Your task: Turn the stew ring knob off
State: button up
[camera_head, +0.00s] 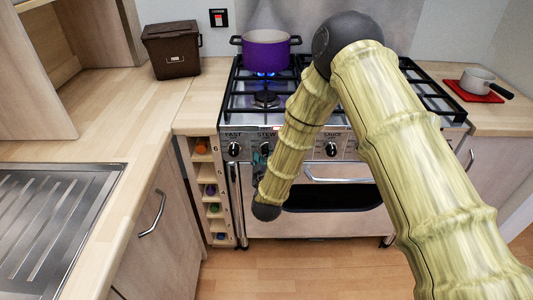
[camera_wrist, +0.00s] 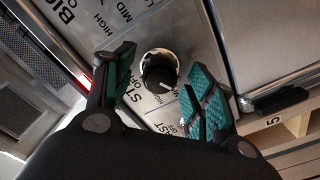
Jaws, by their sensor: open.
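The stew knob (camera_wrist: 158,74) is black with a pale ring and a short white mark, set in the steel panel. In the wrist view it lies between the two teal-padded fingers of my gripper (camera_wrist: 162,88), which are open on either side of it, with gaps showing. The white mark points toward the lower right of that view. An "OFF" label and a partly covered "ST" label are beside the knob. In the head view my gripper (camera_head: 262,158) is at the panel under the "STEW" label, and my gripper and arm mostly hide the knob.
The cooker (camera_head: 290,130) has a fast knob (camera_head: 234,149) to the left and a sauce knob (camera_head: 331,149) to the right. A purple pot (camera_head: 266,50) stands over a blue flame. An oven handle (camera_head: 340,180) lies below. A bottle rack (camera_head: 210,195) stands at the left.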

jog(key=shift+w, duration=0.3)
jog(key=shift+c, duration=0.4)
jog(key=c, duration=1)
jog(key=shift+o, duration=0.2)
